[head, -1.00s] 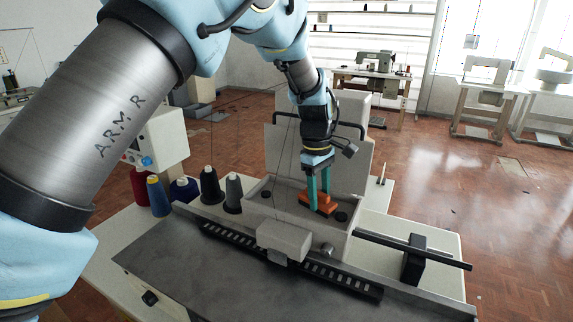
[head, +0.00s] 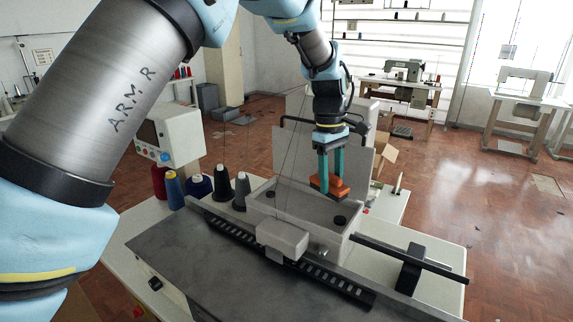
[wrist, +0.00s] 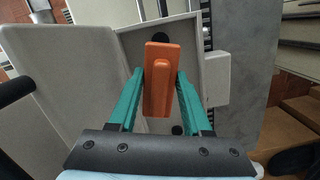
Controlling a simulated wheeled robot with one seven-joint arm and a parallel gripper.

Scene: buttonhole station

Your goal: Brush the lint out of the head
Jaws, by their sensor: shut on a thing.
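My gripper (head: 331,176) points down with its teal fingers on either side of an orange brush (head: 330,189). In the wrist view the fingers (wrist: 161,78) flank the brush's raised handle (wrist: 160,90). The open machine head (head: 268,208) is a pale, shallow box with dark round fittings (head: 340,221) inside. The brush is over the back right part of the box; whether its underside touches the floor, I cannot tell. A grey panel (head: 357,150) stands tilted behind the box. I can make out no lint; the brush and fingers cover part of the box floor.
Several thread cones (head: 222,186) stand left of the head, beside a control box (head: 172,136). A black bar on a bracket (head: 410,268) sticks out to the right. A grey plate (head: 190,255) with a slotted dark strip lies in front.

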